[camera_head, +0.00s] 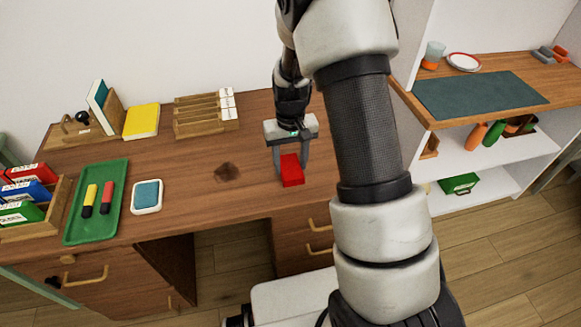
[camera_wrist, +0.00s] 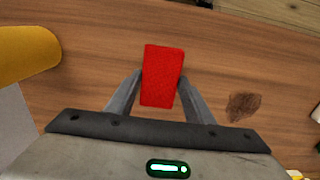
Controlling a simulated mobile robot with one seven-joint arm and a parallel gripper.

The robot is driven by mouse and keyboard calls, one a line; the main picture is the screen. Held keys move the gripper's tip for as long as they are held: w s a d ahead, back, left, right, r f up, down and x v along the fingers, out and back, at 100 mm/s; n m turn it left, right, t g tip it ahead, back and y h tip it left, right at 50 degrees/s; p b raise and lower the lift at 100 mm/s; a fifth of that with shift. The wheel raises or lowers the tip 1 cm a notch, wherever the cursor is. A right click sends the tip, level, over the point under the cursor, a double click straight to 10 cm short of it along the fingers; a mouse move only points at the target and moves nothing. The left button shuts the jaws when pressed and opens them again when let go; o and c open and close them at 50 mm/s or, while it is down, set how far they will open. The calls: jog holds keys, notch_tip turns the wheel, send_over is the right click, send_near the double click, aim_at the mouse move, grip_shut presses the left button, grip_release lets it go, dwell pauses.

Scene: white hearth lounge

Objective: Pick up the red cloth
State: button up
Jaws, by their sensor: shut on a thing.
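The red cloth (camera_head: 291,170) is a small, bright red folded block at the front right part of the wooden desk. My gripper (camera_head: 291,160) is above it, pointing down, with its two fingers at the cloth's sides. In the wrist view the red cloth (camera_wrist: 162,76) sits between the fingertips of my gripper (camera_wrist: 161,82), which is shut on it. I cannot tell whether the cloth touches the desk or is just above it.
On the wooden desk (camera_head: 190,200), a dark stain (camera_head: 227,172) lies left of the cloth. Further left are a white-rimmed blue pad (camera_head: 147,196) and a green tray (camera_head: 112,222) with markers. A wooden sorter (camera_head: 205,115) stands behind. A shelf unit (camera_head: 480,100) is at right.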

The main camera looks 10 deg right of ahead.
aim_at(289, 166)
notch_tip(289, 166, up, 10)
jog(key=p, duration=0.2)
dwell(0.3)
jog(key=shift+o, duration=1.1)
jog(key=shift+c, duration=0.6)
jog(key=shift+a, duration=0.15)
